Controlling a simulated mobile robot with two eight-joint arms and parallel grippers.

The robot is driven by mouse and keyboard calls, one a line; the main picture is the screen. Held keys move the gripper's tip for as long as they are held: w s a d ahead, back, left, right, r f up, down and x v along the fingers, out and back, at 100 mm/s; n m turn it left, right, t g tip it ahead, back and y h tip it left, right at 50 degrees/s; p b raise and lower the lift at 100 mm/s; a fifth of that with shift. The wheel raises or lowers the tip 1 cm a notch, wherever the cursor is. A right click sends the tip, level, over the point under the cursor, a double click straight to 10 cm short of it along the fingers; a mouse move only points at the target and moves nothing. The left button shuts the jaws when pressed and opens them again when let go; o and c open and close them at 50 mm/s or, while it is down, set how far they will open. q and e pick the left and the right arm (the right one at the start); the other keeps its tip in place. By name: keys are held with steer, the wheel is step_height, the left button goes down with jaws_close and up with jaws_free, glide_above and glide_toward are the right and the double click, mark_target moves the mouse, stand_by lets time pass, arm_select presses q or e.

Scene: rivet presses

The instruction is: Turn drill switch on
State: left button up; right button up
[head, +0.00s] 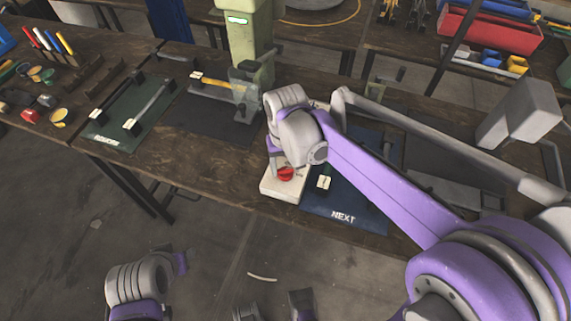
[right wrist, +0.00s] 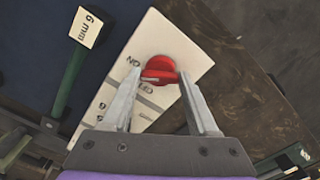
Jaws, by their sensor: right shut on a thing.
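The drill switch is a white box (head: 276,188) with a red rotary knob (head: 286,174), near the front edge of the bench. In the right wrist view, the white box (right wrist: 195,53) shows dark lettering beside the red knob (right wrist: 159,68); the lettering is only partly legible. My right gripper (right wrist: 160,77) is shut on the knob, with one finger on each side. In the head view, my right arm reaches over the box and partly hides it. My left arm (head: 139,283) is low at the bottom left, away from the bench, and its jaws cannot be made out clearly.
A dark blue mat (head: 345,212) marked NEXT lies right of the box, with a green-handled tool tagged 6 mm (right wrist: 88,28). A green press column (head: 248,42) stands behind. A green mat (head: 133,112) with rods lies left. Bare wood (head: 218,177) lies left of the box.

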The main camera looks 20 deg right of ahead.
mark_target(285, 169)
steer(key=shift+m, duration=1.1)
steer(key=o, duration=1.4)
step_height(285, 169, up, 11)
steer(key=shift+f+p, duration=0.1)
steer(key=shift+p, duration=0.55)
